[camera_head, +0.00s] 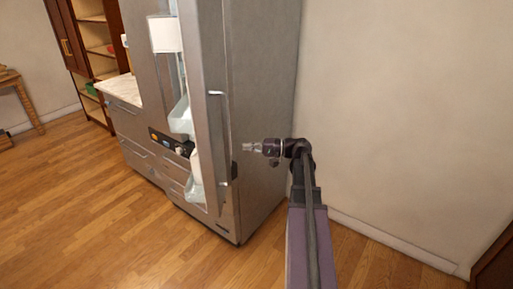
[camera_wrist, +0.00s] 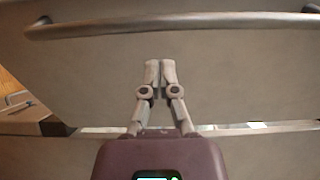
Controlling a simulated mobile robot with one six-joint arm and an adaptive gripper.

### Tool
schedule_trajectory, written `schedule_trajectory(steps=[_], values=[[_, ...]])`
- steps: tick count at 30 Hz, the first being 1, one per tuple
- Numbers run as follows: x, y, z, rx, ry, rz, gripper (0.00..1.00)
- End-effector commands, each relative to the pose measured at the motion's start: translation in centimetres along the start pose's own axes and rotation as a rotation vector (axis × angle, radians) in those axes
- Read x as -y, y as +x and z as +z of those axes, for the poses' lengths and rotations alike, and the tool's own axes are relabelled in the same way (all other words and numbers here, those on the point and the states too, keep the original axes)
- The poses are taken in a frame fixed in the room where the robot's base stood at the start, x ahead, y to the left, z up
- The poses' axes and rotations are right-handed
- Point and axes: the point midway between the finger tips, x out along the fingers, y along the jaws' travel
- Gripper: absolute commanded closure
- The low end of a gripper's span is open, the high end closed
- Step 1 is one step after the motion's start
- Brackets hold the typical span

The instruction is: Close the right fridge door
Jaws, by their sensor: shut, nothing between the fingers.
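The right fridge door (camera_head: 213,60) stands open, swung out from the steel fridge (camera_head: 262,85). Its inner side with white bins (camera_head: 181,113) faces left. Its outer face carries a long bar handle (camera_head: 229,135). My gripper (camera_head: 247,147) is just right of the handle and points left at the door's outer face. In the wrist view the gripper's fingertips (camera_wrist: 160,68) are together and empty in front of the grey door panel (camera_wrist: 230,75). The handle (camera_wrist: 180,22) crosses the top of that view, apart from the fingertips. I cannot tell whether the fingers touch the panel.
A bare wall (camera_head: 400,110) stands right of the fridge. Wooden floor (camera_head: 90,200) lies open in front and to the left. A counter (camera_head: 121,91) with drawers adjoins the fridge. A wooden shelf cabinet (camera_head: 97,40) and a small table (camera_head: 20,95) are farther left.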

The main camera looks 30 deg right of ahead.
Motion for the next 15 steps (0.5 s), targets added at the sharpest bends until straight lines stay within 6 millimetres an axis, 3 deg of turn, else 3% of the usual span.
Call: schedule_trajectory(steps=[15], values=[[0.0, 7.0, 0.0, 0.002, 0.0, 0.0, 1.0]])
